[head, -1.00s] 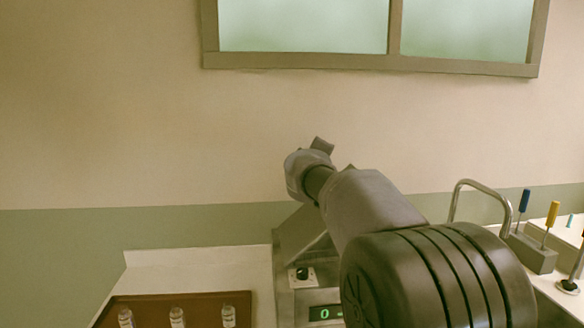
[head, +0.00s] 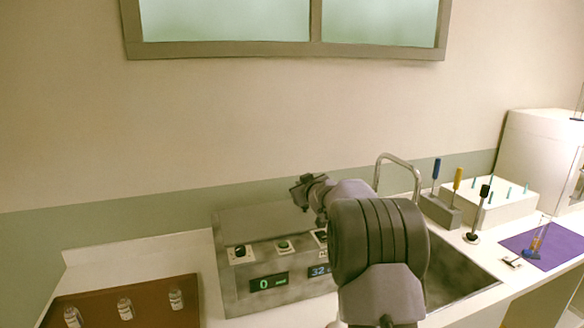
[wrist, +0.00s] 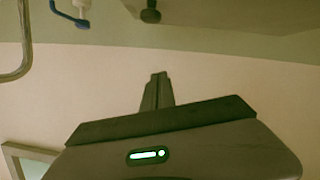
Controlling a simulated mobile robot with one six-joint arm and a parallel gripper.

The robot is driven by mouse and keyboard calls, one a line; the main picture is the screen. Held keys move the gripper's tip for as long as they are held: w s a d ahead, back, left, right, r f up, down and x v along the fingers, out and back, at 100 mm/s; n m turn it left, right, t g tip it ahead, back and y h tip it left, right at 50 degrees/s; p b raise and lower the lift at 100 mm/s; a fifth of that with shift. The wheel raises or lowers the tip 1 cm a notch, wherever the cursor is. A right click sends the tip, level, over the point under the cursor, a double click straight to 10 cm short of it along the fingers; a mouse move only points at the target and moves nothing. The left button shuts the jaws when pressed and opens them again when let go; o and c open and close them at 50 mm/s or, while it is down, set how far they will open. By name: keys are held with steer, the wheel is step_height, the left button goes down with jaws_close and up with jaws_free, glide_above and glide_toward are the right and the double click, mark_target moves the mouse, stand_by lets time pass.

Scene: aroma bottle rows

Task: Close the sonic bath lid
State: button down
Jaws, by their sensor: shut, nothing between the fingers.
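The sonic bath (head: 232,285) is a grey box on the counter, with knobs and two lit displays on its front. A plain grey surface (head: 258,219), which looks like its lid, rises behind the knobs. My arm hides its right part, so I cannot tell whether the lid is fully down. My gripper (head: 300,184) is above the back right of this surface, near the wall, and holds nothing. I cannot tell whether it touches the lid. In the wrist view, the fingers of my gripper (wrist: 156,91) are together, against the wall.
A brown tray (head: 95,290) with several small bottles lies at the left. To the right are a sink (head: 465,280) with a curved tap (head: 398,157), a grey block (head: 440,212) with blue and yellow tools, a white rack (head: 500,197) and a purple mat (head: 550,246).

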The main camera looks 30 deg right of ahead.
mark_target(305, 215)
steer(key=shift+s+d+f+b, duration=0.1)
steer(key=shift+d+f+b, duration=0.2)
steer(key=shift+f, duration=0.6)
steer(key=shift+d+f+b, duration=0.3)
steer(key=shift+f, duration=0.6)
steer(key=shift+r, duration=0.1)
